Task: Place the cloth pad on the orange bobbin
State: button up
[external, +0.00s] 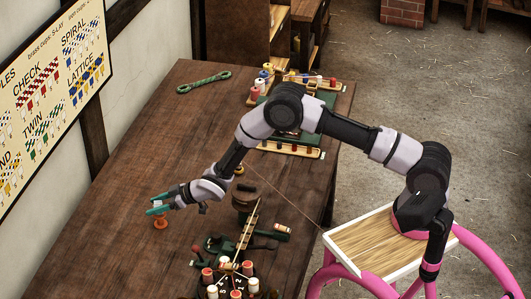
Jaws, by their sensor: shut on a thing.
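My gripper (156,205) is over the left part of the wooden table, its two teal fingers pointing left. The orange bobbin (160,223) stands upright on the table just below the fingers. Its upper part is partly hidden by the near finger, and I cannot tell whether the pad touches it.
The wooden table (125,165) is bare behind the gripper. A round stand with several red and white bobbins (230,283) and a dark green tool (215,244) are at the front.

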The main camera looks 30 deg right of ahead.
jog(key=shift+f, duration=0.4)
jog(key=shift+f, duration=0.2)
jog(key=o, duration=1.3)
jog(key=shift+o, duration=0.2)
jog(key=shift+r, duration=0.25)
jog(key=v, duration=0.7)
jog(key=shift+s+d, duration=0.1)
jog(key=shift+d, duration=0.05)
